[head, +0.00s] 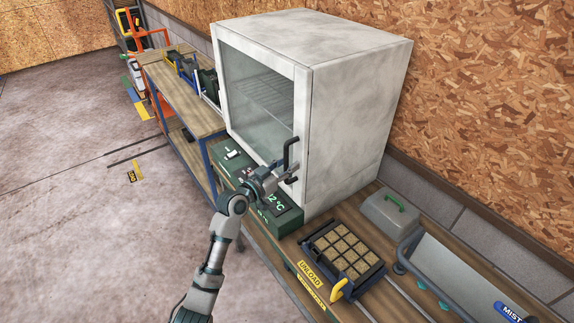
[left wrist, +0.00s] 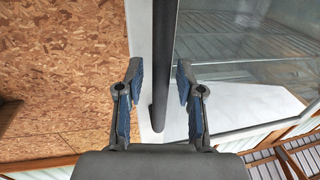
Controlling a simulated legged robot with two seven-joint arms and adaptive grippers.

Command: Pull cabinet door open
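The white cabinet (head: 355,105) stands on the bench with its glass-fronted door (head: 258,88) closed. A dark upright handle (head: 289,154) sits on the door's right edge. My left gripper (head: 286,174) is at the handle's lower part. In the left wrist view my left gripper (left wrist: 160,64) is open, with one finger on each side of the dark handle bar (left wrist: 166,75). Gaps show between the bar and both fingers. The door's white frame (left wrist: 141,45) and glass (left wrist: 245,60) lie behind the bar. My right gripper is in neither view.
A green unit (head: 278,214) with a temperature display sits under the cabinet. A dark tray (head: 312,238) of soil blocks, a grey lidded box (head: 390,213) and a mist unit (head: 450,275) stand to the right. The floor (head: 80,220) at left is mostly clear.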

